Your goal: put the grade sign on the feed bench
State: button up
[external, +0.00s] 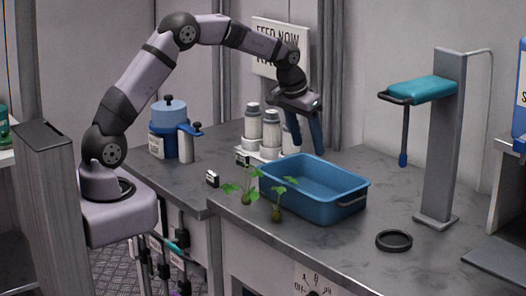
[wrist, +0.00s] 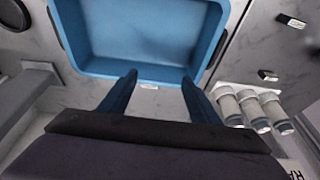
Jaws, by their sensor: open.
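Two small black-and-white blocks could be the grade sign; I cannot tell which, and their markings are too small to read. One block (external: 212,179) stands near the bench edge, left of the blue tray, and also shows in the wrist view (wrist: 291,21). The other block (external: 242,160) is by the white bottle rack and shows in the wrist view (wrist: 267,75). My gripper (external: 309,150) points down with fingers apart and empty, near the tray's back rim. Its blue fingers (wrist: 160,77) show in the wrist view. The grey bench (external: 345,250) lies below; whether it is the feed bench is unclear.
The blue tray (external: 342,203) is empty, with green seedlings (external: 248,187) in front of it. Several white bottles (external: 271,130) stand behind its left end. A grey stand (external: 442,150), a black ring (external: 394,241) and a blue-lidded canister (external: 170,130) are around. The bench's front right is mostly clear.

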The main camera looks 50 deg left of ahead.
jog(key=s+a+f+g, duration=0.1)
jog(key=s+a+f, duration=0.1)
jog(key=s, duration=1.5)
jog(key=s+a+f+g, duration=0.2)
jog(key=s+f, duration=0.1)
jog(key=s, duration=1.4)
jog(key=shift+a+g, duration=0.15)
jog(key=shift+g, duration=0.15)
